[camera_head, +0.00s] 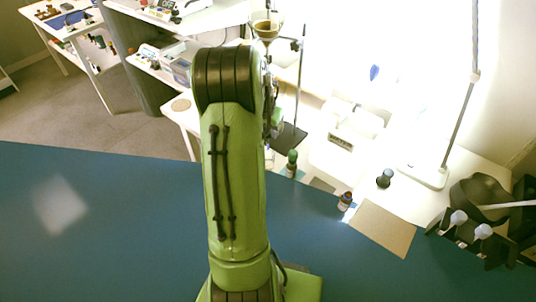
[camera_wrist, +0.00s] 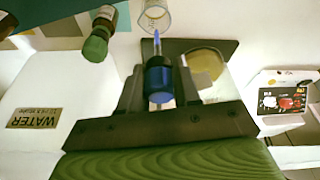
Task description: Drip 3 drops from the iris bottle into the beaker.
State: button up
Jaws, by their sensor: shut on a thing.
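In the wrist view my gripper (camera_wrist: 158,82) is shut on a dropper (camera_wrist: 159,78) with a blue cap. Its thin tip points toward the clear glass beaker (camera_wrist: 155,14), which is cut off by the top edge of the frame. The tip overlaps the beaker's lower edge in the picture; I cannot tell whether it is over the opening. No drop shows.
A green-capped bottle (camera_wrist: 97,43) stands left of the beaker. A white box with a WATER label (camera_wrist: 34,118) is at left. A dark stand base (camera_wrist: 225,47) with a round disc (camera_wrist: 205,62) is close by. A ring-stand funnel (camera_head: 266,29) rises beside my arm. The blue table (camera_head: 120,220) is clear at left.

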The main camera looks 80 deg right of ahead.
jog(key=shift+r+p, duration=1.55)
jog(key=shift+r, duration=0.55)
jog(key=shift+f, duration=0.1)
